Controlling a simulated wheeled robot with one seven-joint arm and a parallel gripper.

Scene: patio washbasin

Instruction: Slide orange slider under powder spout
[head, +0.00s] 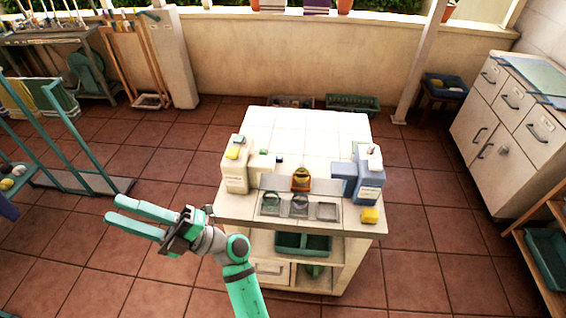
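A small orange slider (301,184) sits near the middle of the white tiled counter (305,135), behind a row of three square recesses. It seems to have a dark or greenish top part, too small to make out. A cream dispenser (235,175) with a yellow piece stands at the counter's left side. A blue and white dispenser (370,178) stands at the right side. I cannot tell which of them has the powder spout. My gripper (112,209) is left of the counter, over the floor, pointing left. Its teal fingers are apart, with nothing between them.
Recesses (299,207) line the counter's front; the left and middle ones hold something round. A teal rack (75,140) stands left, a drawer cabinet (510,130) right. Tiled floor around the counter is mostly clear.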

